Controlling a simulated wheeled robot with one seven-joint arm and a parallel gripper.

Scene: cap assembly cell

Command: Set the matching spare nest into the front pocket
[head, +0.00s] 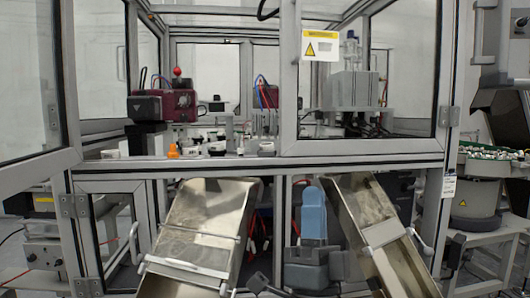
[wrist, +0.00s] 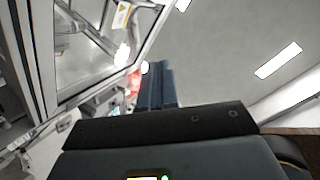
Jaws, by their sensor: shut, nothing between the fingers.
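My gripper (wrist: 156,84) shows in the wrist view as two dark blue fingers side by side, shut and empty. It points up past the cell frame toward the ceiling, away from any work surface. I cannot make out the front pocket.
The cell frame (head: 290,80) encloses the deck, with an opening at left of centre. Two metal chutes (head: 200,225) (head: 365,205) slope out below the deck. A dark red unit (head: 180,105) stands at the back left. A bowl feeder (head: 480,165) stands at right.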

